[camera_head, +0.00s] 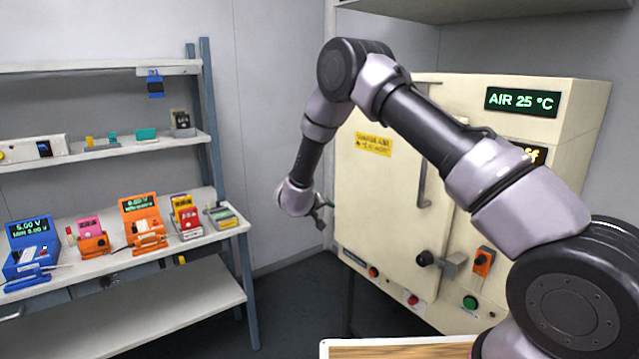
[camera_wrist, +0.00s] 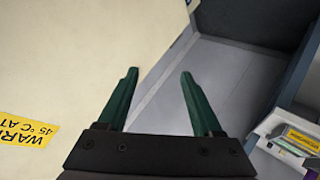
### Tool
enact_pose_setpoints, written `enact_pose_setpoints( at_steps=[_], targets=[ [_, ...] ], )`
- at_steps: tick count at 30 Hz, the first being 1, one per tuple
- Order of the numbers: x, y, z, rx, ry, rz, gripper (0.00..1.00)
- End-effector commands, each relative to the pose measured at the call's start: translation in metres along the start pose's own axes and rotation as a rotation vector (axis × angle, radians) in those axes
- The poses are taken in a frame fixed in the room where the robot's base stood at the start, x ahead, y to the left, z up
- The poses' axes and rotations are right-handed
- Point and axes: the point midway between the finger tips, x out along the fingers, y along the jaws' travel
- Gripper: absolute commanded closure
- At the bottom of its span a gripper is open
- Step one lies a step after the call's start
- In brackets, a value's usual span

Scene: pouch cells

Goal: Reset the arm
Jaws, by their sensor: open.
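My arm reaches from the lower right of the head view, bends high in front of a cream oven-like cabinet (camera_head: 385,205), and hangs down at its left side. My gripper (camera_head: 327,207) is small and partly hidden behind the wrist there. In the wrist view my gripper (camera_wrist: 158,85) shows two green fingers spread apart with nothing between them.
A bench (camera_head: 110,265) with blue and orange meters and several small coloured items stands left, shelves above it. The cabinet has a vertical handle (camera_head: 422,185), knobs and a display (camera_head: 521,102) reading "AIR 25 °C". A wood-topped surface (camera_head: 400,350) is at the bottom. Floor between bench and cabinet is clear.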

Motion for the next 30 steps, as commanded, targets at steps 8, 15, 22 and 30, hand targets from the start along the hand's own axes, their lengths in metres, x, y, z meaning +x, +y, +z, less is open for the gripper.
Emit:
enact_pose_setpoints(
  at_steps=[8,15,22,30],
  targets=[
    [-0.066,0.113,-0.107,0.322,0.100,-0.266,0.33],
    [-0.150,0.209,-0.138,0.497,0.118,-0.473,0.33],
    [-0.240,0.289,-0.116,0.600,0.064,-0.615,0.33],
    [-0.340,0.357,-0.033,0.684,-0.081,-0.672,0.33]
  ],
)
